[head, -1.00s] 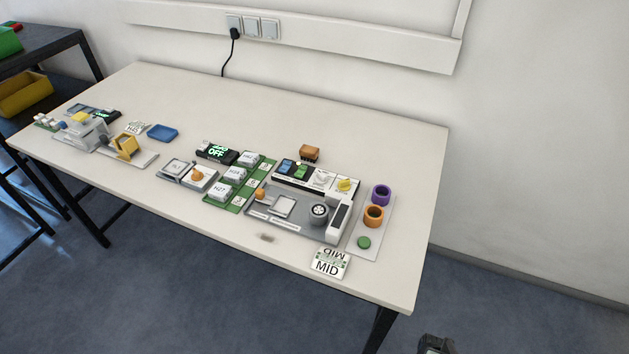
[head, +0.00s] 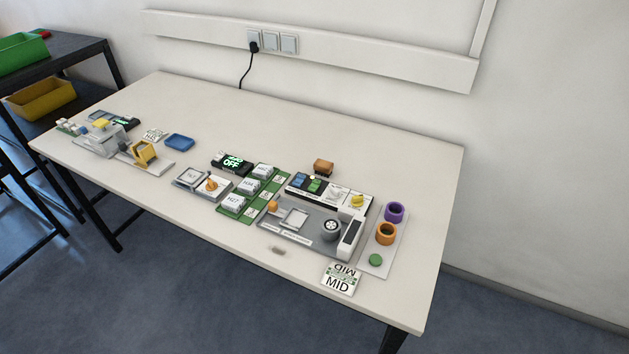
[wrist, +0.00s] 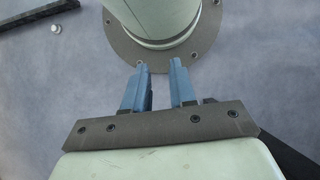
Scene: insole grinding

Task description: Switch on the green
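A control panel (head: 328,195) stands at the back of the grey machine on the table. On its left part are a blue switch (head: 299,181) and a green switch (head: 314,186); whether either is on is too small to tell. A round green piece (head: 376,260) lies on the front of the pale plate at the right. My gripper (wrist: 159,66) shows only in the wrist view. Its two blue fingers are apart with nothing between them. They point over the grey floor and my round base, away from the table things.
The grey machine (head: 270,235) has a dark wheel and a white block. Purple (head: 394,212) and orange (head: 386,233) rings stand at the right. A MID card (head: 340,280) lies near the front edge. A brown block (head: 324,166) sits behind the panel. The table's back right is clear.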

